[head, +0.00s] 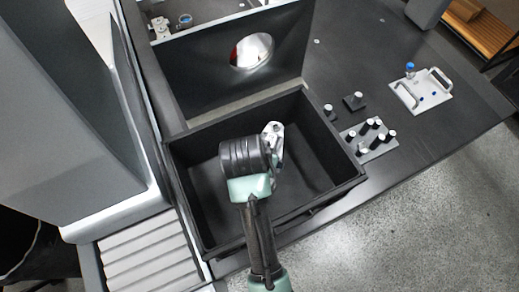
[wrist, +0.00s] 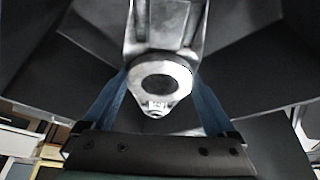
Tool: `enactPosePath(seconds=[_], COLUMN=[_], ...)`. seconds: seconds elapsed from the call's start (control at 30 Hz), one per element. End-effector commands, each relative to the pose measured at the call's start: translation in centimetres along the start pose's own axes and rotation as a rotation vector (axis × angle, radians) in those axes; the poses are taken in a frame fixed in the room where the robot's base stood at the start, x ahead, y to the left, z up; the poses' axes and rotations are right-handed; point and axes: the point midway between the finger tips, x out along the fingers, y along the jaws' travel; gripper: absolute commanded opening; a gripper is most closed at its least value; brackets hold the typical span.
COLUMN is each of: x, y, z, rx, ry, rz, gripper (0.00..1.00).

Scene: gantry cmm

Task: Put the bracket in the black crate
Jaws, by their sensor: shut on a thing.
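The bracket (head: 277,139) is a silver metal part with a round bore. It is between the fingers of my gripper (head: 273,152), over the open black crate (head: 312,172). In the wrist view the bracket (wrist: 158,75) fills the space between the two blue fingers of my gripper (wrist: 158,95), which is shut on it. The crate's dark walls (wrist: 255,60) surround the bracket in that view. The visible crate floor is bare; part is hidden behind my arm. I cannot tell the bracket's exact height above the floor.
A dark upright plate (head: 205,65) with a round shiny opening stands behind the crate. To the right are small knobs, a block with several pegs (head: 370,140) and a white plate with handles (head: 420,92). A grey column (head: 75,110) stands at the left.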

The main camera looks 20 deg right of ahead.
Motion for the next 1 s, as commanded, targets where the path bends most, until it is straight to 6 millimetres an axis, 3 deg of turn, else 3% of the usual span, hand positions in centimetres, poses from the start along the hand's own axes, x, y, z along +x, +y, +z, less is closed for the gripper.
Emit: enactPosePath(seconds=[0.43, 0.83, 1.0], x=[6.2, 10.4, 10.8], y=[0.0, 0.0, -0.1], z=[2.5, 4.2, 4.3], rx=[0.0, 0.0, 0.0], ry=[0.002, 0.002, 0.006], rz=[-0.001, -0.002, -0.004], gripper=[0.0, 0.0, 0.0])
